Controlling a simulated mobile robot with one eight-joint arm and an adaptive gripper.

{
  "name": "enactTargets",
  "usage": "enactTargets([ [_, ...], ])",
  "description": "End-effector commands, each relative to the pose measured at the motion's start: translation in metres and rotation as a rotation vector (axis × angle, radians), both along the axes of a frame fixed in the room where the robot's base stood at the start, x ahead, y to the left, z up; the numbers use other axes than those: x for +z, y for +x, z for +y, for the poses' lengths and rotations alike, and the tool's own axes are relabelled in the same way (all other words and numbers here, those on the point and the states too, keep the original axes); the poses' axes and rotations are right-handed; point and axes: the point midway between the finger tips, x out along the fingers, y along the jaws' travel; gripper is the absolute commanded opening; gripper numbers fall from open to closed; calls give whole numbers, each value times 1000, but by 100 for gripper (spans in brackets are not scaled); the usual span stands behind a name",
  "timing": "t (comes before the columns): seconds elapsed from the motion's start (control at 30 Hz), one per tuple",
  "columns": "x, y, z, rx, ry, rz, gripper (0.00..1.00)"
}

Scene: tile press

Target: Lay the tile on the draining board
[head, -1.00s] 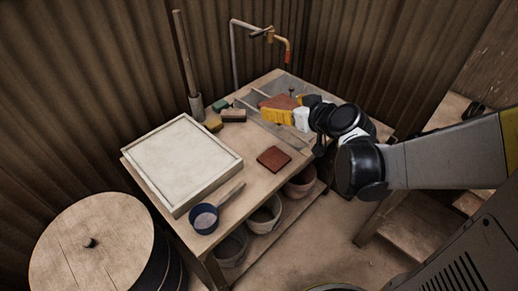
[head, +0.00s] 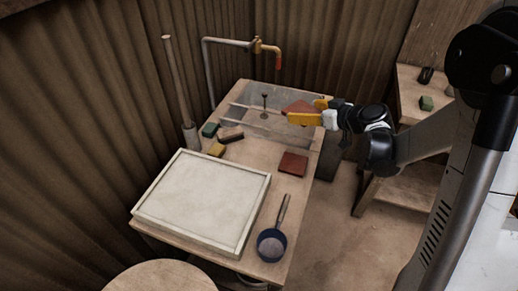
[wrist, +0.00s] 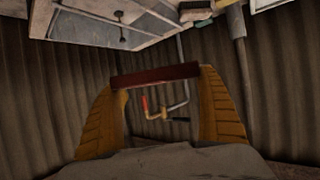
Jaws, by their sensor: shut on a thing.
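My gripper (head: 308,111), with yellow fingers, is shut on a reddish-brown tile (head: 297,106) above the back right of the table. The wrist view shows this tile (wrist: 155,76) edge-on as a dark red bar between the two fingers. A second, similar tile (head: 293,163) lies flat on the table's right side. At the back under the tap is a grey panel (head: 240,116) with pale rails and a small dark upright knob. A pale framed board (head: 203,199) lies at the front left. I cannot tell for certain which of these is the draining board.
A blue pan with a handle (head: 271,244) sits at the table's front right. Small green, yellow and brown blocks (head: 217,150) lie between the pale board and the grey panel. A tall wooden pole (head: 178,90) stands at the left. The tap (head: 265,46) rises behind the table.

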Motion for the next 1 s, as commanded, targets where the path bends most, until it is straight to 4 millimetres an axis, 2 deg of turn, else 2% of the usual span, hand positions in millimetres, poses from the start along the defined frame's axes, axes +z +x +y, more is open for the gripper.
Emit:
enactTargets([
  [0.03, -11, 14, -2, 38, 1, 1, 44],
  [0.2, -52, 49, -1, 199, 0, -1, 44],
  [0.4, -94, 70, -2, 352, -1, -1, 44],
  [0.63, -119, 76, -2, 441, 0, -1, 44],
  [0.73, -128, 73, 6, 454, 0, -1, 44],
  [1.0, -169, 49, 63, 456, -1, 0, 44],
])
